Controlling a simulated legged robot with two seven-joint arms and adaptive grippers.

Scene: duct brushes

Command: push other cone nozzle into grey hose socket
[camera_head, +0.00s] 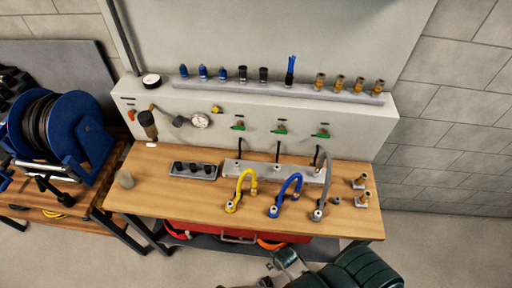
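The grey hose (326,180) arcs down from the bench rail, and its open end socket (317,215) rests on the wooden top, facing up. Which nozzles count as cones is too small to tell. Candidates on the back ledge are several blue pointed ones (203,72), two black ones (263,75) and several brass ones (340,82). Two brass pieces (361,199) also sit at the bench's right end. Parts of my arm show at the bottom right, below the bench front and away from the hoses; its fingertips cannot be made out. My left gripper is not visible.
A yellow hose (239,191) and a blue hose (287,191) stand left of the grey one. A dark tray (193,171) with black pieces lies on the bench (160,200). A blue hose reel (75,125) stands at left.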

